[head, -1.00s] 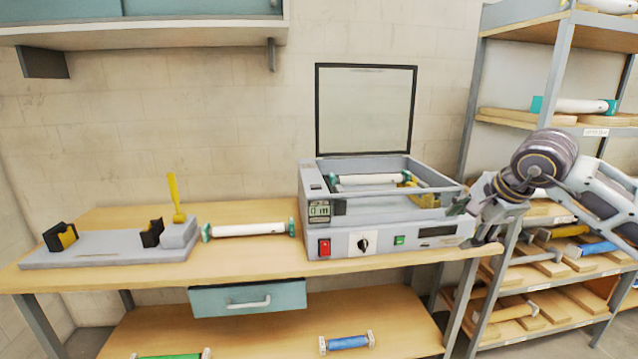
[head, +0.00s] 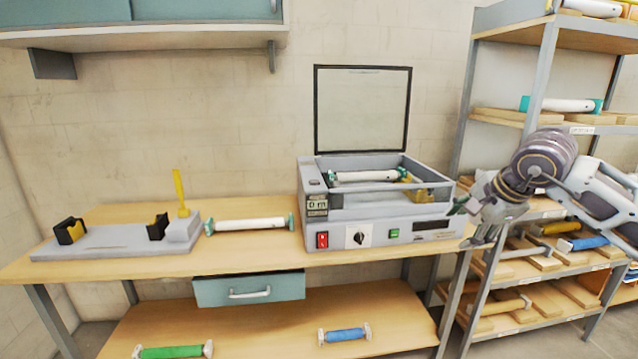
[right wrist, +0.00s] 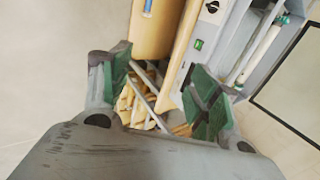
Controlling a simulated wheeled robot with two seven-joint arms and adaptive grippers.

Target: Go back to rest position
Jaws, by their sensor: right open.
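My right gripper (head: 466,222) is open and empty, in the air just off the right front corner of the laminator (head: 340,236). In the right wrist view its two green-padded fingers (right wrist: 160,95) are spread, with the laminator's front panel beyond. The laminator stands on the workbench (head: 130,213) with its lid raised. A white roller with green ends (head: 365,176) lies inside it. Another white roller with green ends (head: 248,224) lies on the bench left of the laminator. My left gripper is not in view.
A grey fixture with a yellow lever (head: 120,240) sits at the bench's left. A drawer (head: 215,292) hangs below the top. Green (head: 172,351) and blue (head: 345,335) rollers lie on the lower shelf. A rack (head: 540,80) with rollers and boards stands behind my right arm.

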